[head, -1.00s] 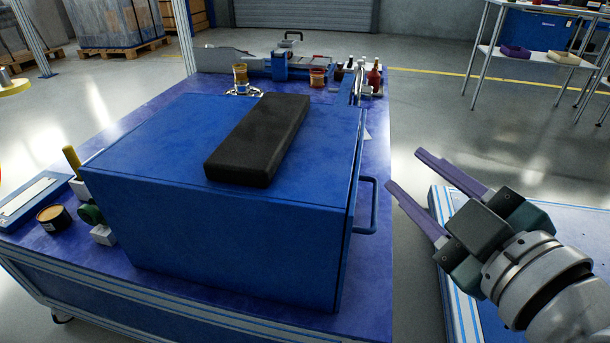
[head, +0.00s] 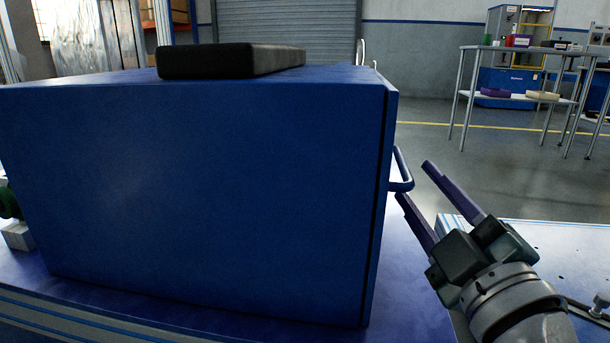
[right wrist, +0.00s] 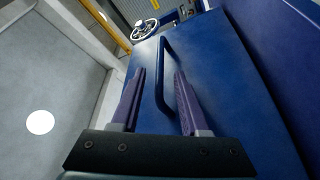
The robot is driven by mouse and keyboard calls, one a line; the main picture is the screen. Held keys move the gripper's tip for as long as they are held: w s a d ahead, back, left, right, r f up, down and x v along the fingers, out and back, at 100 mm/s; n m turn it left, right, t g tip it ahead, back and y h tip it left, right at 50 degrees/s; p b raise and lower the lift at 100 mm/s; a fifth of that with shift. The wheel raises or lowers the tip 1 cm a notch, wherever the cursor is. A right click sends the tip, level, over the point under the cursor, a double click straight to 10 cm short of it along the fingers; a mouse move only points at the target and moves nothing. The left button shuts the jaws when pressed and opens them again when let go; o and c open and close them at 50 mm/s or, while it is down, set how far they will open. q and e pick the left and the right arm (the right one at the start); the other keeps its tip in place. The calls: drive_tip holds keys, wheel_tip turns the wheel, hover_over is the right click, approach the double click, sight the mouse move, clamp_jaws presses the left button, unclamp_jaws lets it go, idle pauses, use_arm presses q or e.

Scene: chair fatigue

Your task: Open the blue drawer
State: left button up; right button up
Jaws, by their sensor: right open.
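The blue drawer unit (head: 200,190) is a large box on the blue table, and its front faces right. A seam runs along the front panel, which looks closed. A blue bar handle (head: 402,170) sticks out from that front; it also shows in the right wrist view (right wrist: 164,75). My right gripper (head: 414,181) is open, with purple fingers, just right of the handle. In the right wrist view the handle lies between the two fingers (right wrist: 160,74); I cannot tell whether the fingertips reach past the bar. My left gripper is not in view.
A black block (head: 210,62) lies on top of the drawer unit. A light surface with a blue edge (head: 560,245) is at the lower right, beyond my right gripper. A metal shelf table (head: 530,95) stands farther back. Open floor lies behind the handle.

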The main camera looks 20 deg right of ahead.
sight(403, 162)
drive_tip(key=b+x, duration=0.1)
drive_tip(key=x, duration=0.3)
drive_tip(key=shift+w+b, duration=0.3)
drive_tip(key=shift+w, duration=0.05)
drive_tip(key=shift+w+d+r, duration=0.2)
drive_tip(key=shift+w, duration=0.25)
clamp_jaws()
idle(0.7)
